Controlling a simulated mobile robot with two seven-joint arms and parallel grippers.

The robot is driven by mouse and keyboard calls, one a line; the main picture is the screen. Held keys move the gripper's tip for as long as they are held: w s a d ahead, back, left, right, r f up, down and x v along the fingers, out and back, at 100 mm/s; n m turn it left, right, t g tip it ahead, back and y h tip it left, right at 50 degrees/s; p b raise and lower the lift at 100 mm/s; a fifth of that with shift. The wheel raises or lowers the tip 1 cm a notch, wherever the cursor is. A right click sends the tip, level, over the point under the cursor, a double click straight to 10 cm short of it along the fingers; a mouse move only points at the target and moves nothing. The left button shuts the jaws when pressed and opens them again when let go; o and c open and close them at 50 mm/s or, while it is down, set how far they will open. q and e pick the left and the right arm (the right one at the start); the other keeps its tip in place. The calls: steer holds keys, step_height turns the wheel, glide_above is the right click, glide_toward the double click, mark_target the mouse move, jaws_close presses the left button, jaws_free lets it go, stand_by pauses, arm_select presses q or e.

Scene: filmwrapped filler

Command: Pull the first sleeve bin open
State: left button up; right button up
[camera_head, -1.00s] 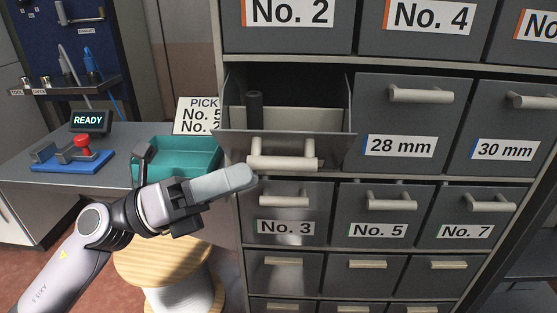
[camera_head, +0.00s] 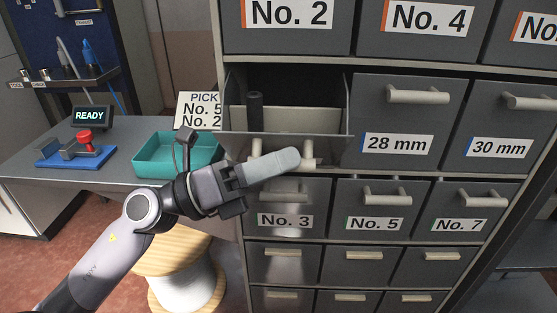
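The first sleeve bin (camera_head: 334,149) is the leftmost bin in the row with the 28 mm bin. It stands pulled out, its inside showing from above, with a dark upright cylinder (camera_head: 254,106) at its left. My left gripper (camera_head: 288,159) reaches in from the lower left and lies across the front of this bin's pale handle (camera_head: 309,164). It hides the handle's middle and most of the bin's front. Only one pale finger shows, side-on, so its opening and any grip on the handle cannot be told. My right gripper is out of view.
Closed bins 28 mm (camera_head: 397,146) and 30 mm (camera_head: 499,148) are to the right. The No. 3 bin (camera_head: 285,221) sits just below my gripper. A teal tray (camera_head: 150,170), a READY display (camera_head: 91,115) and a red button (camera_head: 84,137) stand on the left bench. A cable spool (camera_head: 180,245) stands below.

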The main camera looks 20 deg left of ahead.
arm_select(q)
jaws_close()
steer(key=shift+w+a+r+n+p, duration=0.1)
steer(key=shift+w+r+n+p, duration=0.2)
steer(key=shift+p, duration=0.35)
steer(key=shift+s+r+n+p, duration=0.1)
steer(key=shift+r+p, duration=0.25)
steer(key=shift+p, duration=0.25)
steer(key=shift+w+r+p, duration=0.1)
steer(key=shift+w+p, duration=0.05)
steer(key=shift+p, duration=0.15)
steer(key=o, duration=0.7)
jaws_free()
